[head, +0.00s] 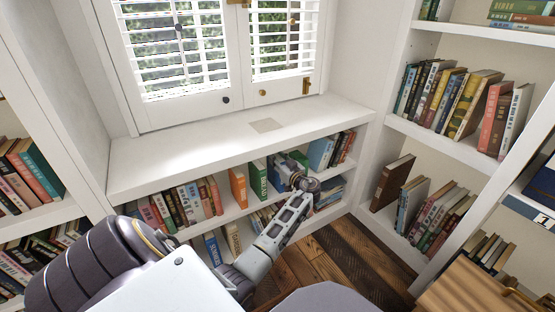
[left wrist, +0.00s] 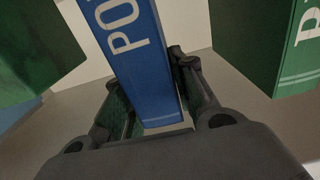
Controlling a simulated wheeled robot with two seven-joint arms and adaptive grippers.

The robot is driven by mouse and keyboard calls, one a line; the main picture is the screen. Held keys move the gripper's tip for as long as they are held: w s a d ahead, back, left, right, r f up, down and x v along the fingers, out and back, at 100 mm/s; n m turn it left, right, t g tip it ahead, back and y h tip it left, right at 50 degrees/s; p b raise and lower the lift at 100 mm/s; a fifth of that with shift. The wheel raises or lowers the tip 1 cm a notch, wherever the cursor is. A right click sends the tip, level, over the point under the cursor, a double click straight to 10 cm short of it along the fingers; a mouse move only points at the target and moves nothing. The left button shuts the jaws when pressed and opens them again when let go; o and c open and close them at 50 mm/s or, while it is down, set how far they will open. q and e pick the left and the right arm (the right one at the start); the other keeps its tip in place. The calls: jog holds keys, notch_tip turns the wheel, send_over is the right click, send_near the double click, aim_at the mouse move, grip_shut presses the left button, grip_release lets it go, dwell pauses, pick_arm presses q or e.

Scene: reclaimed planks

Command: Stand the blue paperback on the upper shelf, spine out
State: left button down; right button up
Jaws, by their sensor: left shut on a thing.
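The blue paperback (left wrist: 150,75) stands nearly upright between the two fingers of my left gripper (left wrist: 150,98) in the left wrist view. Its spine with large pale letters faces the wrist camera, and its foot is at or just above a pale shelf surface (left wrist: 75,110). My left gripper (head: 303,184) is shut on it. In the head view the gripper is at the upper shelf (head: 222,219) of the low bookcase under the window, and it largely hides the blue book. My right gripper is not in view.
A green book (left wrist: 275,50) stands to the right and another (left wrist: 35,45) to the left, with gaps beside the blue one. The white window ledge (head: 200,155) overhangs the shelf. Tall bookcases flank both sides. A wooden cabinet (head: 475,290) stands at the lower right.

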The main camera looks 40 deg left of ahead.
pick_arm(q)
jog(key=c, duration=1.1)
grip_release()
jog(key=shift+f, duration=0.1)
jog(key=shift+d, duration=0.1)
jog(key=v, duration=1.1)
jog(key=shift+s+d, duration=0.2)
jog(key=shift+d, duration=0.15)
jog(key=shift+s, duration=0.1)
